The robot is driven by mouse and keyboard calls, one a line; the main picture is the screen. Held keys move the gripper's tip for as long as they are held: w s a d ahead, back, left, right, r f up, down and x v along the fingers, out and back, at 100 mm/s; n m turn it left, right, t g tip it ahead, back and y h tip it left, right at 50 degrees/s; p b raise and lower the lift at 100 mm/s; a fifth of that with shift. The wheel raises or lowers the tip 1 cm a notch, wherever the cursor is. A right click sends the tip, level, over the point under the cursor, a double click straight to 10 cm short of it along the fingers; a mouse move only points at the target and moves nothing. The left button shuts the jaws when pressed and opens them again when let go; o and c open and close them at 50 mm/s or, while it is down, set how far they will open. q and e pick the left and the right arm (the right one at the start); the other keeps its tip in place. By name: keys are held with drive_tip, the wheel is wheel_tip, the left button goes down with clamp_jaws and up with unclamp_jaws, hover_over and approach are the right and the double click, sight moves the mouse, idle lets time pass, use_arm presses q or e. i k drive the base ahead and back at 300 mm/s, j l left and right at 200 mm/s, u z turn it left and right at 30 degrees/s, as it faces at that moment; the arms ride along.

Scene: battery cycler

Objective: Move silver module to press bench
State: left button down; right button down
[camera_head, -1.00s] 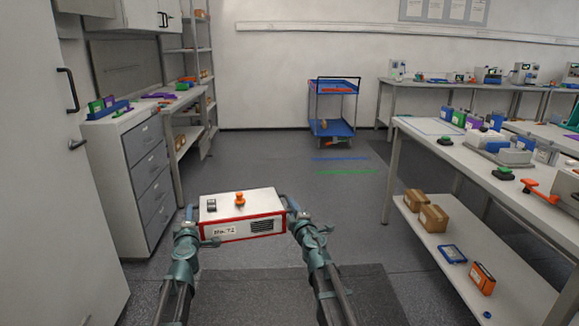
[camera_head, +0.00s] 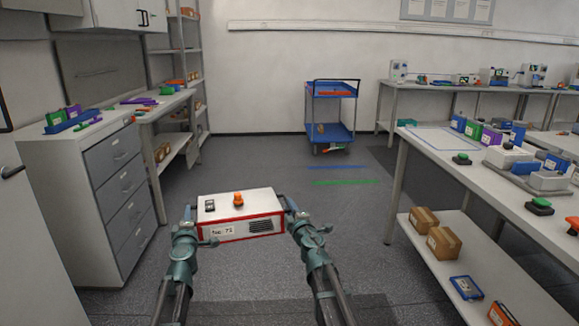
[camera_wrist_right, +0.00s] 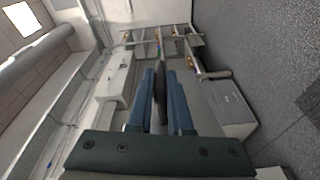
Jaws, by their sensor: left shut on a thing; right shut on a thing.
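The silver module (camera_head: 248,203) is a box with a pale top, red-edged front, label, dark grille, an orange knob and a dark switch on top. I hold it level above the floor between both arms. My left gripper (camera_head: 190,213) is shut on its left end. My right gripper (camera_head: 289,205) is shut on its right end. In the right wrist view the blue fingers of my right gripper (camera_wrist_right: 160,88) close around a dark, narrow part. The fingertips are small in the head view.
A long bench (camera_head: 415,148) with a blue-outlined bare area and several devices runs along the right. Its lower shelf (camera_head: 462,243) holds boxes. A drawer cabinet (camera_head: 80,153) stands left. A blue cart (camera_head: 331,122) stands at the back. The floor between is clear.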

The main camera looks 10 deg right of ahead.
sight(440, 138)
drive_tip(key=i, duration=2.25)
drive_tip(key=z, duration=1.65)
